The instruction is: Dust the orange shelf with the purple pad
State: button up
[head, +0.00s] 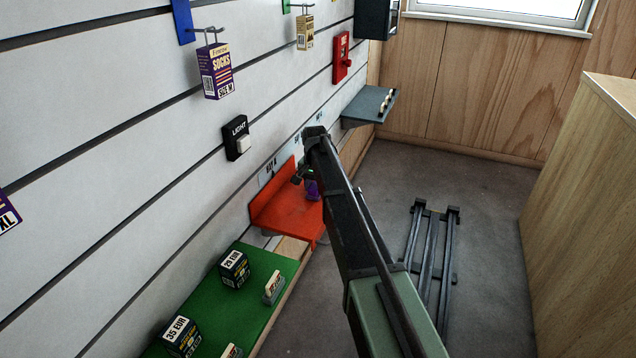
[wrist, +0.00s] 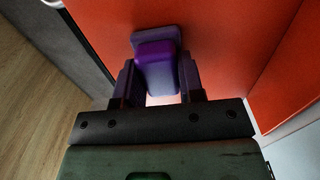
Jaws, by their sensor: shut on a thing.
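The orange shelf (head: 288,208) is fixed to the white slatted wall in the head view, with a raised back. It fills most of the upper wrist view (wrist: 235,45). My gripper (head: 309,180) is over the shelf's right part, and my arm hides the shelf's right end. In the wrist view my gripper (wrist: 158,85) is shut on the purple pad (wrist: 156,55). The pad shows as a small purple patch in the head view (head: 312,189). The pad's far end is over or against the orange surface; I cannot tell whether it touches.
A green shelf (head: 258,262) with small boxes, including a dark price box (head: 234,268), lies nearer. A black light switch (head: 236,138) is on the wall above. A grey shelf (head: 366,108) is beyond. A dark rack (head: 430,250) lies on the floor, right.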

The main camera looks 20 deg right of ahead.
aim_at(301, 217)
jog(key=shift+s+a+f, duration=0.1)
jog(key=shift+s+a, duration=0.45)
jog(key=shift+s, duration=0.2)
jog(key=shift+s+a, duration=0.55)
jog(key=shift+s, duration=0.2)
jog(key=shift+s+a, duration=1.2)
jog(key=shift+s, duration=0.3)
jog(key=shift+s+a, duration=1.2)
jog(key=shift+s, duration=0.3)
notch_tip(301, 217, up, 6)
jog(key=p, duration=0.5)
jog(key=shift+w+p, duration=0.1)
jog(key=shift+p, duration=0.3)
notch_tip(301, 217, up, 3)
jog(key=p, duration=0.3)
